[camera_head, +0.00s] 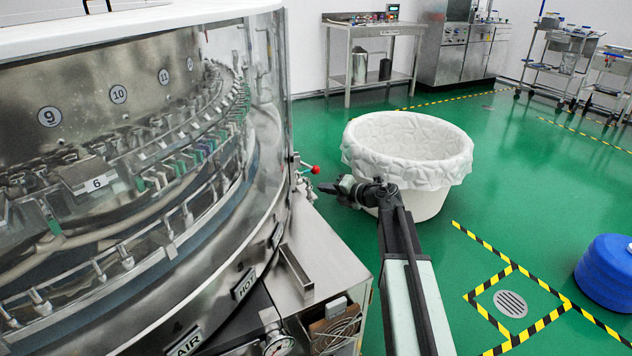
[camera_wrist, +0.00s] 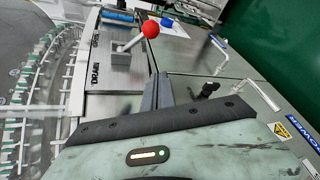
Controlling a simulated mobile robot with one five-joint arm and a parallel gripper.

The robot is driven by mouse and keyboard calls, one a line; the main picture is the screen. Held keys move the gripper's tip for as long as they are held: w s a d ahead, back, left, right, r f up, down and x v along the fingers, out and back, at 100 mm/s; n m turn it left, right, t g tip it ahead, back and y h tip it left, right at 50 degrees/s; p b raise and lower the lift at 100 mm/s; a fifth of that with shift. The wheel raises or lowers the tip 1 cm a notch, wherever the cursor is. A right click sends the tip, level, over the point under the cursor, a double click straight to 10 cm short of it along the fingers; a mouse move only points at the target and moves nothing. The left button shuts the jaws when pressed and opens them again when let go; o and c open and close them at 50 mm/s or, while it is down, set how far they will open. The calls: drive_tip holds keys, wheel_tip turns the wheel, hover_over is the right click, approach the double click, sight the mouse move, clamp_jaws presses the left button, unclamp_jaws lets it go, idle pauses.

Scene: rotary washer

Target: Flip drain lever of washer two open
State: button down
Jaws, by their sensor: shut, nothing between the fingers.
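The rotary washer (camera_head: 150,180) fills the left of the head view, with its clear curved cover over a ring of holders. A drain lever with a red ball (camera_head: 315,170) sticks out from its right side. In the wrist view, the red ball (camera_wrist: 150,30) tops a metal stem rising at a slant from a block beside the DRAIN label (camera_wrist: 95,68). My gripper (camera_head: 326,188) is just below and right of the red ball in the head view. In the wrist view, my gripper (camera_wrist: 158,78) is shut and empty, its fingertips below the ball and apart from it.
A white lined tub (camera_head: 410,195) stands behind my gripper. A steel ledge (camera_head: 325,255) runs along the washer's side. In the wrist view, a blue knob (camera_wrist: 166,22) and bent metal handles (camera_wrist: 222,52) lie nearby.

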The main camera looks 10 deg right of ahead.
sight(311, 168)
drive_tip(key=b+x, duration=0.3)
drive_tip(key=x, duration=0.8)
drive_tip(key=d, duration=0.1)
drive_tip(key=d+r+p, duration=0.2)
drive_tip(key=shift+w+d+r, duration=0.15)
drive_tip(key=shift+w+d, duration=0.2)
drive_tip(key=shift+d, duration=0.1)
